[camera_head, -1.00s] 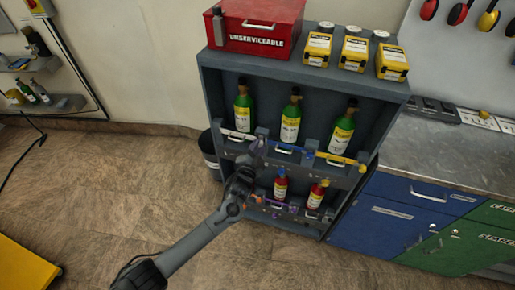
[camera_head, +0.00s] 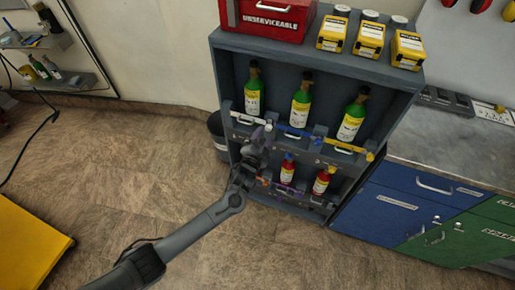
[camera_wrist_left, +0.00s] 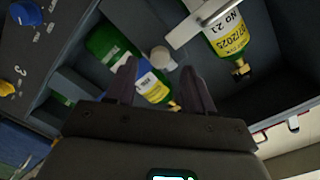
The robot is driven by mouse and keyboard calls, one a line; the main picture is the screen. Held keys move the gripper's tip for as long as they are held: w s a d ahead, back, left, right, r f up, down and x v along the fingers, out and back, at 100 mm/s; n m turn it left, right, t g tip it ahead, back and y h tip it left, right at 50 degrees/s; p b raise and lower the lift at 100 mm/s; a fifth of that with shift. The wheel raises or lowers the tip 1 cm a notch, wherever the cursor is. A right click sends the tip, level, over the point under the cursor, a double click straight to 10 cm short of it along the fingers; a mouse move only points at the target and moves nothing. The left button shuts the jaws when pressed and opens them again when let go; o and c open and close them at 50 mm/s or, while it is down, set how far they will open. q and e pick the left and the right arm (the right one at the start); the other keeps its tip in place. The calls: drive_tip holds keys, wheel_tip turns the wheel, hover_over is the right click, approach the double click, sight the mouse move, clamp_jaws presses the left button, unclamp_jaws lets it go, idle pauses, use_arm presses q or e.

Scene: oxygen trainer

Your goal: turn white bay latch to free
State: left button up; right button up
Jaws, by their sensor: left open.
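The white bay latch (camera_head: 247,117) is a white bar across the upper left bay of the grey cabinet, in front of a green bottle (camera_head: 254,90). In the left wrist view the white bar (camera_wrist_left: 196,24) crosses a bottle labelled No 21 (camera_wrist_left: 230,38), with a pale round knob (camera_wrist_left: 162,58) at its near end. My left gripper (camera_head: 264,138) is at the bar's right end. Its open fingers (camera_wrist_left: 158,78) show on either side of the knob in the left wrist view; I cannot tell the depth between them. My right gripper is not in view.
A blue latch (camera_head: 296,131) and a yellow latch (camera_head: 345,145) lie to the right along the same shelf edge. Red bottles (camera_head: 321,181) stand on the lower shelf. A dark bin (camera_head: 217,138) stands left of the cabinet.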

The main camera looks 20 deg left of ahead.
use_arm(q)
drive_tip(key=s+p, duration=0.1)
drive_tip(key=s, duration=0.6)
drive_tip(key=shift+s+d+r, duration=0.15)
drive_tip(key=shift+s, duration=0.15)
